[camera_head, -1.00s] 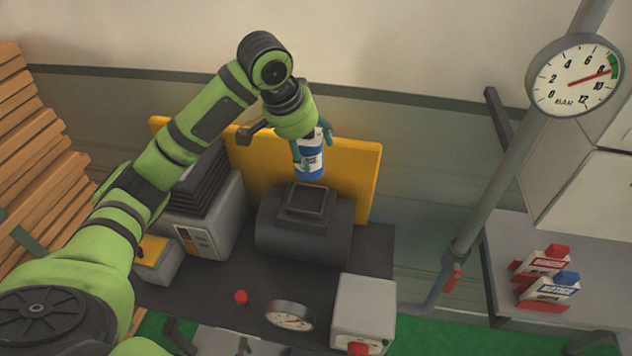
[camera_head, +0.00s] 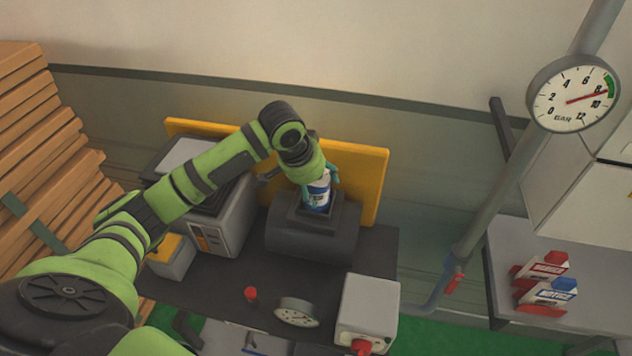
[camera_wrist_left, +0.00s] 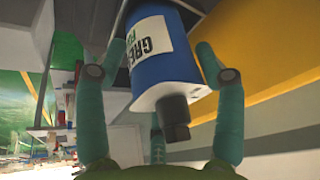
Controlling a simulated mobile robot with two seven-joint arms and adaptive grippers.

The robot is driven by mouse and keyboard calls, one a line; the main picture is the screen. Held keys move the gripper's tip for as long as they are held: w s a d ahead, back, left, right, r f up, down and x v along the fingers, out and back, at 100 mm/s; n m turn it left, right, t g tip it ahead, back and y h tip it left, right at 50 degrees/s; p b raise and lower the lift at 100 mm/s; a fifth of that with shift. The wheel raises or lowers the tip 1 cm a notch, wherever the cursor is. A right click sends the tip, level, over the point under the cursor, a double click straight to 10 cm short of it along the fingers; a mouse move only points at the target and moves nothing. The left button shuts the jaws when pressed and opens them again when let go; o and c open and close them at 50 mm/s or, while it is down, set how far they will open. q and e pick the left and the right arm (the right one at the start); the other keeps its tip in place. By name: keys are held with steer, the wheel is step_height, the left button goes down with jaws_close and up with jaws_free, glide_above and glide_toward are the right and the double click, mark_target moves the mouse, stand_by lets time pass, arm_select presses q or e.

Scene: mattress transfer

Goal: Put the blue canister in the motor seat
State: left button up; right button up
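The blue canister (camera_head: 317,193), with a white label, is upright at the square motor seat (camera_head: 299,220) on top of the dark grey motor (camera_head: 285,240). Its lower end is at the seat opening; I cannot tell whether it rests on the bottom. My left gripper (camera_head: 327,180) comes down from above with its teal fingers around the canister. In the left wrist view the fingers (camera_wrist_left: 160,62) flank the canister (camera_wrist_left: 162,65), seemingly touching it, and its dark cap points toward the palm. My right gripper is not in view.
A yellow panel (camera_head: 362,178) stands right behind the motor. Red-and-white and blue-and-white cartons (camera_head: 545,285) sit on the right table. A pipe (camera_head: 490,205) rises between.

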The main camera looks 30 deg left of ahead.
arm_select(q)
steer(key=shift+o, duration=0.4)
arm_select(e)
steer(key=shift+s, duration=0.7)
arm_select(q)
steer(key=shift+r, duration=0.1)
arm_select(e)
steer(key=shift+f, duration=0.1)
arm_select(q)
steer(key=shift+s+r, duration=0.15)
steer(key=shift+r, duration=0.15)
steer(key=b+v, duration=0.3)
steer(key=v, duration=0.8)
steer(key=shift+b, duration=0.35)
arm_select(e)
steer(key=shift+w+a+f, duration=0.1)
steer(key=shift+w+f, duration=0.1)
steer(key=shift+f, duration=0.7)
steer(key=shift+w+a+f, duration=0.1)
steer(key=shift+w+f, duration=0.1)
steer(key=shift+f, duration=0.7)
arm_select(q)
steer(key=shift+s+a+r, duration=0.1)
steer(key=shift+r, duration=0.05)
